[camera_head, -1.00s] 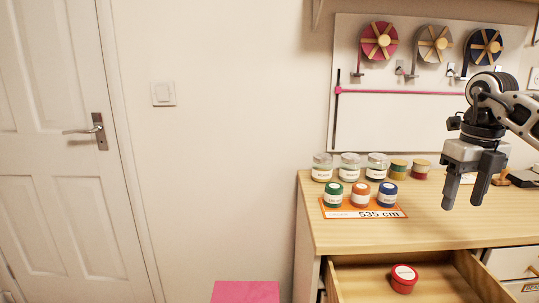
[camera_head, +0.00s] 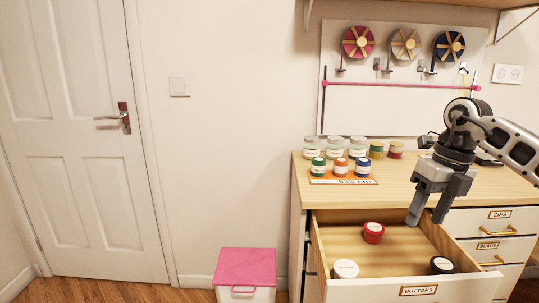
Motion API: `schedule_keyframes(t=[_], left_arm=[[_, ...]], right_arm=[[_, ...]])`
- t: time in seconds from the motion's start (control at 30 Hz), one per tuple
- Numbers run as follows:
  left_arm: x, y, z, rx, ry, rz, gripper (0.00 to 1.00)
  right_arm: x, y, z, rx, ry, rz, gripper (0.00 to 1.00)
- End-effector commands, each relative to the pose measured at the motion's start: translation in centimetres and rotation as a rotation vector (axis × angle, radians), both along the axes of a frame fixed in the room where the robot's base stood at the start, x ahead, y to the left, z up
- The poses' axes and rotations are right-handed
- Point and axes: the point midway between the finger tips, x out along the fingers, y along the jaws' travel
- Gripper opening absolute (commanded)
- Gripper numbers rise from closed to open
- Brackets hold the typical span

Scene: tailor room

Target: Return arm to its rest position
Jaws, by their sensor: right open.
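My right gripper (camera_head: 427,207) hangs from the right side of the picture, fingers pointing down and apart, with nothing between them. It is in front of the dresser top and over the right part of the open drawer (camera_head: 350,292) labelled BUTTONS. My left gripper is not in view.
The dresser top (camera_head: 400,172) bears several jars (camera_head: 335,147) and an orange mat (camera_head: 318,181) marked 535 cm. Ribbon spools (camera_head: 406,44) hang on the wall board. A pink-lidded bin (camera_head: 245,267) stands on the floor left of the dresser.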

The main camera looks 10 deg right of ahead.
Motion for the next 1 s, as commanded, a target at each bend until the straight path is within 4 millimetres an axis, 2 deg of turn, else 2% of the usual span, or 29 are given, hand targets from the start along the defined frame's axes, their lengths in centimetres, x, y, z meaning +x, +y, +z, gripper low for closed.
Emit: schedule_keyframes(t=[0.17, 0.27, 0.37, 0.47, 0.5, 0.53, 0.6, 0.63, 0.73, 0.83, 0.93, 1.0], left_arm=[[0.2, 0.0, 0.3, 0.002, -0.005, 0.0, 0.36], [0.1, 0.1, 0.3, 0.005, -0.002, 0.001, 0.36], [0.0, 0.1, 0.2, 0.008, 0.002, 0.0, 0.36], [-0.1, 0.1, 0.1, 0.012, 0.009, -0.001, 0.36], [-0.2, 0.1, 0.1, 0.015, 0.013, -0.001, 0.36], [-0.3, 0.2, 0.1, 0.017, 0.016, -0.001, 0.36], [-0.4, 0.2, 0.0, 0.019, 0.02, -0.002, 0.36], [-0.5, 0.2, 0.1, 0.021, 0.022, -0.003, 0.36], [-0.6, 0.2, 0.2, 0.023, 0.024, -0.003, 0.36], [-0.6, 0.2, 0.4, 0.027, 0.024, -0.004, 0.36], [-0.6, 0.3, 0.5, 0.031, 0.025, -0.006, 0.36], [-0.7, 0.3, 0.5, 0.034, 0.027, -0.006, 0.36]], right_arm=[[0.4, 5.5, -3.0, 0.148, -0.013, 0.088, 0.54], [0.2, 9.6, -4.9, 0.271, -0.02, 0.137, 0.54], [-0.8, 15.2, -6.9, 0.455, -0.019, 0.179, 0.54], [-2.9, 22.4, -8.3, 0.732, -0.006, 0.18, 0.54], [-3.9, 25.3, -8.4, 0.865, 0.005, 0.158, 0.54], [-4.7, 27.2, -8.3, 0.968, 0.015, 0.129, 0.54], [-6.2, 30.8, -7.5, 1.194, 0.041, 0.025, 0.54], [-6.7, 31.9, -7.1, 1.287, 0.055, -0.034, 0.54], [-7.5, 33.8, -5.8, 1.562, 0.112, -0.293, 0.54], [-7.5, 33.4, -5.8, 1.771, 0.182, -0.633, 0.54], [-7.4, 31.2, -7.8, 1.892, 0.264, -1.04, 0.54], [-7.9, 29.1, -10.5, 1.914, 0.328, -1.352, 0.54]])
